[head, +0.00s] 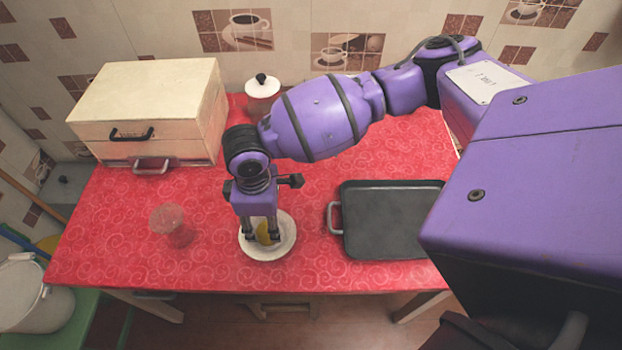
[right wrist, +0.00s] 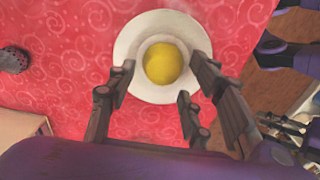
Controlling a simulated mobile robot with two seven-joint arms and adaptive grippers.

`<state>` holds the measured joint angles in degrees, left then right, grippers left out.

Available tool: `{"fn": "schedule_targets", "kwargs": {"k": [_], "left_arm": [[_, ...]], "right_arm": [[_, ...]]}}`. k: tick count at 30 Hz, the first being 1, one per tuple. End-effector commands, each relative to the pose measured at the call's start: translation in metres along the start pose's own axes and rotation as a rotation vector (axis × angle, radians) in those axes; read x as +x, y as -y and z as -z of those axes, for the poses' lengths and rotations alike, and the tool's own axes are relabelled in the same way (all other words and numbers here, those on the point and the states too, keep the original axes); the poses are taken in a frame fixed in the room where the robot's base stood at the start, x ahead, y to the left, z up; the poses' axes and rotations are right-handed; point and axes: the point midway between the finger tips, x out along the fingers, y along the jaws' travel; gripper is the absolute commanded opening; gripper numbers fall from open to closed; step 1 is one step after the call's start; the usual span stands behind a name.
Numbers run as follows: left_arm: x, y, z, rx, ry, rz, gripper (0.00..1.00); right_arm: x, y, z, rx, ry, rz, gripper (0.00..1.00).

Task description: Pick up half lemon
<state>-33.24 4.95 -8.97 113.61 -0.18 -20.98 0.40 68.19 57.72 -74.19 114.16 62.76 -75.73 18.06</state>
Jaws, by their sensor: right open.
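The half lemon (head: 264,232) is yellow and lies on a white plate (head: 283,247) near the front edge of the red counter. In the right wrist view the half lemon (right wrist: 164,63) shows as a round yellow shape in the middle of the plate (right wrist: 127,46). My right gripper (head: 263,238) points down over the plate, its fingers around the half lemon. In the right wrist view its fingers (right wrist: 160,85) are spread apart, and I cannot tell whether they touch the lemon.
A dark tray (head: 385,225) with a handle lies right of the plate. A clear glass (head: 170,222) stands to the left. A wooden bread box (head: 150,100) and a white lidded jar (head: 262,95) stand at the back. The counter's front edge is close to the plate.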

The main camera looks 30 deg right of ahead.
Motion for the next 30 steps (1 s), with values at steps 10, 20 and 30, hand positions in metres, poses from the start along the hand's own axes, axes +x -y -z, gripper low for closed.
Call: {"fn": "schedule_targets", "kwargs": {"k": [10, 20, 30], "left_arm": [[0.002, -0.003, -0.002, -0.007, 0.001, -0.002, 0.40], [0.002, -0.004, 0.001, -0.007, -0.005, -0.002, 0.40], [0.002, -0.004, 0.002, -0.007, -0.006, -0.002, 0.40]], "right_arm": [[0.037, 0.000, 0.000, 0.001, -0.001, 0.002, 0.47], [0.036, 0.000, 0.001, 0.000, -0.001, 0.001, 0.18], [0.032, -0.001, 0.001, 0.000, -0.003, -0.001, 0.14]]}}
